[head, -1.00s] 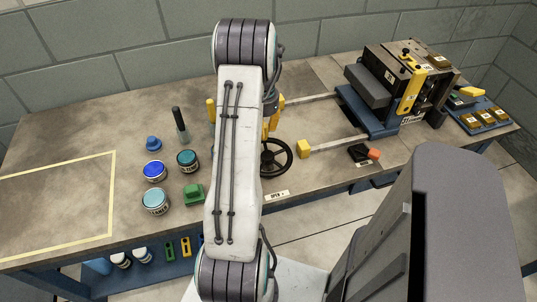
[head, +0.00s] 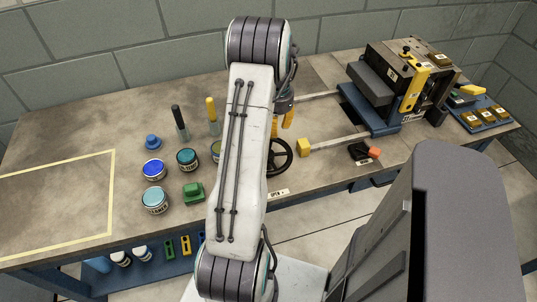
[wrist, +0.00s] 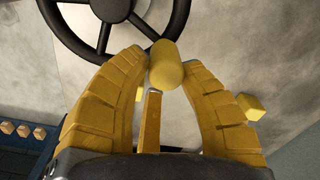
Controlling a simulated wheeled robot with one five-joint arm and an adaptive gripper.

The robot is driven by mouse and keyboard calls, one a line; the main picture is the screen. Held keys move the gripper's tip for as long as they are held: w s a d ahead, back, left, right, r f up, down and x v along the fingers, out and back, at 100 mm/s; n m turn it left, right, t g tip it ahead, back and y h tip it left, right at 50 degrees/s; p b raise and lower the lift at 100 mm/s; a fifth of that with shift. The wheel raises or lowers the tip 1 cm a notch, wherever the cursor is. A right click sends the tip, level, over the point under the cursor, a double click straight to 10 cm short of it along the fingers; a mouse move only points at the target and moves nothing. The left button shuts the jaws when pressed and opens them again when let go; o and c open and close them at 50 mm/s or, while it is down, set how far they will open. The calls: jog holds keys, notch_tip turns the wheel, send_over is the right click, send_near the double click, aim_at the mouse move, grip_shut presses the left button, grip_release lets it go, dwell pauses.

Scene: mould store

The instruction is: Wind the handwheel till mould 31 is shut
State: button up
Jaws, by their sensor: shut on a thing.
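The black handwheel (head: 284,154) is at the bench's front edge in the head view, partly behind my arm. Its rim and spokes show at the top of the wrist view (wrist: 104,40). My gripper (wrist: 158,70) is shut on the yellow knob (wrist: 168,62) at the wheel's rim. In the head view only part of my gripper (head: 284,118) shows past my arm. Mould 31 (head: 392,73) is a dark block with a yellow strap at the back right, with a grey slab (head: 370,82) against its left side. I cannot tell whether a gap remains between its halves.
Two pale rails run left from the mould, the nearer ending in a yellow block (head: 303,147). An "OPEN" card (head: 279,193) lies before the wheel. A black orange-ended item (head: 362,152) is right of it. Paint tins (head: 155,200) stand left; the taped area is clear.

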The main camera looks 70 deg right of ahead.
jog(key=o, duration=1)
jog(key=shift+s+a+f, duration=0.15)
jog(key=shift+s+a, duration=0.05)
jog(key=shift+a, duration=0.35)
jog(key=shift+o, duration=0.2)
jog(key=shift+d, duration=0.1)
jog(key=shift+w+r+p, duration=0.1)
jog(key=shift+r+p, duration=0.6)
jog(key=shift+r, duration=0.25)
notch_tip(320, 180, up, 7)
jog(key=p, duration=0.5)
jog(key=shift+r, duration=0.15)
jog(key=shift+n, duration=0.3)
